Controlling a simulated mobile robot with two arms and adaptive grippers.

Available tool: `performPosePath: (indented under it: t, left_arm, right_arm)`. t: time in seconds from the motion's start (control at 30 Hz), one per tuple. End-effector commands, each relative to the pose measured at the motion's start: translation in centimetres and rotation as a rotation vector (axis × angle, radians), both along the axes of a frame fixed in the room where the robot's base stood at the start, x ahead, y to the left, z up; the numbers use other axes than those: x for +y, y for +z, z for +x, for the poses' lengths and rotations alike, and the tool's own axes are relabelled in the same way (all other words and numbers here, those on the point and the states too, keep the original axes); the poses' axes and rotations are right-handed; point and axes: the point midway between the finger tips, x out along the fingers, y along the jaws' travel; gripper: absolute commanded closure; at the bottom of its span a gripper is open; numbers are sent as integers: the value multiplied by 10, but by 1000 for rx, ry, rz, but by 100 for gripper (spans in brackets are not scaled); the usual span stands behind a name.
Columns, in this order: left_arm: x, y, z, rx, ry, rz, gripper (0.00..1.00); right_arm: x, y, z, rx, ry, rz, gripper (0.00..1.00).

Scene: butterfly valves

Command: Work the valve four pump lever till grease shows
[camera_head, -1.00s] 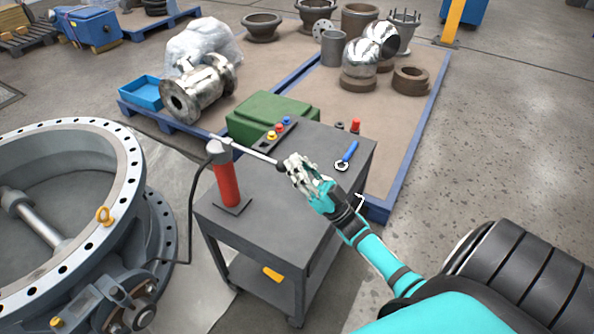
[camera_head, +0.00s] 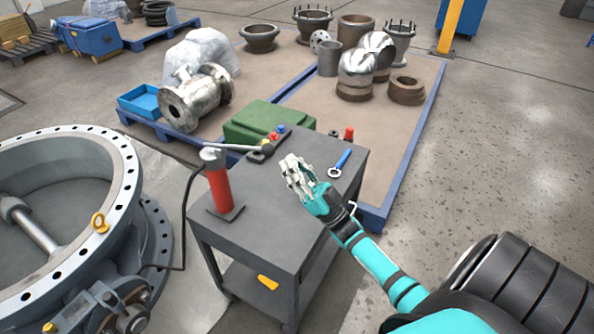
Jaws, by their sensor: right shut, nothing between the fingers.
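The red grease pump (camera_head: 219,187) stands upright on the grey cart (camera_head: 255,222). A dark hose (camera_head: 185,215) runs from the pump down toward the large grey valve (camera_head: 120,215) at the left. No grease can be made out, and no valve number can be read. My left gripper is out of view.
A blue-handled wrench (camera_head: 341,164) and a red-capped item (camera_head: 349,134) lie at the cart's right side. A green case (camera_head: 262,118) is behind the cart. A blue-edged pallet area (camera_head: 412,150) holds metal fittings behind. Bare floor lies to the right.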

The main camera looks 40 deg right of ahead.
Motion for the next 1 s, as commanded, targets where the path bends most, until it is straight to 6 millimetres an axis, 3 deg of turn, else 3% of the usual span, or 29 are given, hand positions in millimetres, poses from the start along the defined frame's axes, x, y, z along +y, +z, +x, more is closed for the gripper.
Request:
performPosePath:
  t: [0.03,0.23,0.43,0.6,1.0]
  left_arm:
    - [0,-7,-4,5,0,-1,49]
    - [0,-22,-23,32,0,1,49]
    - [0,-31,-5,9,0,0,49]
    - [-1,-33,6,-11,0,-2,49]
    - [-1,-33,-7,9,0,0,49]
  right_arm:
    - [-3,-12,-7,4,0,0,100]
    - [-15,-39,-35,0,0,-2,100]
    - [-24,-60,-57,-1,-1,0,100]
    - [-28,-67,-67,-3,0,0,100]
    - [-29,-67,-68,-5,0,1,100]
